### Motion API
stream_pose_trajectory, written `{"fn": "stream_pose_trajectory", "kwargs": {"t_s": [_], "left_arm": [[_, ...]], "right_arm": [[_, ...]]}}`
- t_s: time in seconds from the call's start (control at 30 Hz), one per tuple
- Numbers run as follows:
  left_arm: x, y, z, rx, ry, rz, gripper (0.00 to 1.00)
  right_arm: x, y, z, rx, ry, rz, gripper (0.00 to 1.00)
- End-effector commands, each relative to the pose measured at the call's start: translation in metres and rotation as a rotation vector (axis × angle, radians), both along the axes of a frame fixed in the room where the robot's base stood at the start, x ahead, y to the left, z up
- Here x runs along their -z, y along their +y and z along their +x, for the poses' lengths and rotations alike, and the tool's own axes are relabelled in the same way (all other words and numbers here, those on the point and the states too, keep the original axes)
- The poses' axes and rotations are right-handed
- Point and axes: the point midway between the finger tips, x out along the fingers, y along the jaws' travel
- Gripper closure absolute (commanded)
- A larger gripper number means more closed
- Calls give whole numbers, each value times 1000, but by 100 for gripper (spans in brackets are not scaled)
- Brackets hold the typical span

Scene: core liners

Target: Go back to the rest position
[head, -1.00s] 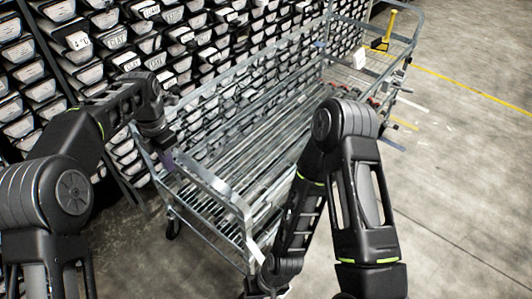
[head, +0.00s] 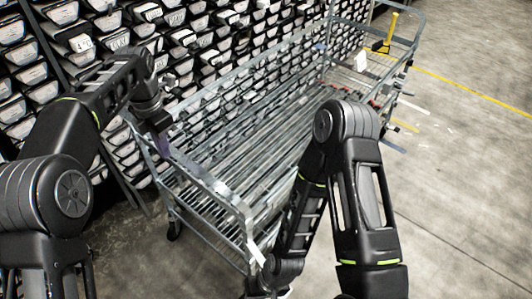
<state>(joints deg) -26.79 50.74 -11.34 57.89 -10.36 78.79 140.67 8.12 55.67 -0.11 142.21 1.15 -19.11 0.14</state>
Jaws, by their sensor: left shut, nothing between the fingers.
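My left arm comes in from the left and bends over the near end of a metal cart (head: 232,195). My left gripper (head: 162,146) points down by the cart's left near corner. It is shut with nothing in it, and its fingers show small and dark. My right arm stands in front of the cart's right side, bent downward. Its lower end is at the bottom of the view, and the right gripper's fingers are cut off or hidden there.
A rack (head: 108,60) filled with labelled core liners stands behind the cart on the left. A yellow tool (head: 389,32) stands at the cart's far end, near a white tag (head: 361,60). The concrete floor (head: 465,150) on the right is clear, with a yellow line.

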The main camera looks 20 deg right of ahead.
Motion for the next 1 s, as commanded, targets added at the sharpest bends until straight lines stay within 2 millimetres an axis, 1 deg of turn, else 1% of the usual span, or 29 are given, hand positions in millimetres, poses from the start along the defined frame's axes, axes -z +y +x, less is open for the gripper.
{"fn": "stream_pose_trajectory", "kwargs": {"t_s": [0.17, 0.27, 0.37, 0.43, 0.47, 0.57, 0.6, 0.67, 0.7, 0.77, 0.8, 0.87, 0.9, 0.97, 1.0], "left_arm": [[0, 0, 0, 0, 0, 0, 100], [4, 1, 0, 9, 3, -1, 100], [20, 3, -1, 56, 8, -10, 100], [43, 5, -3, 123, 14, -25, 100], [56, 7, -4, 162, 16, -33, 100], [111, 14, -14, 336, 20, -73, 100], [138, 17, -22, 420, 18, -96, 100], [180, 22, -38, 559, 11, -132, 100], [208, 25, -52, 658, -1, -156, 100], [250, 29, -78, 812, -26, -195, 100], [275, 32, -98, 917, -49, -218, 100], [310, 35, -133, 1073, -90, -247, 100], [329, 37, -157, 1175, -121, -261, 100], [352, 39, -195, 1323, -169, -273, 100], [363, 40, -220, 1415, -202, -274, 100]], "right_arm": [[0, 0, 0, 0, 0, 0, 100], [0, 0, 0, 0, 0, 0, 100], [2, 0, 0, 0, 0, 0, 100], [4, 0, 0, 0, -1, 1, 100], [5, 0, 0, -1, -1, 1, 100], [9, 1, 0, 0, -3, 2, 100], [11, 1, 1, -1, -4, 2, 100], [14, 1, 1, 0, -5, 3, 100], [17, 2, 1, -1, -6, 3, 100], [20, 2, 1, 0, -8, 5, 100], [23, 2, 1, -1, -10, 5, 100], [26, 3, 2, -1, -11, 6, 100], [29, 3, 2, -1, -12, 6, 100], [32, 3, 2, -2, -14, 8, 100], [34, 4, 2, -1, -15, 8, 100]]}}
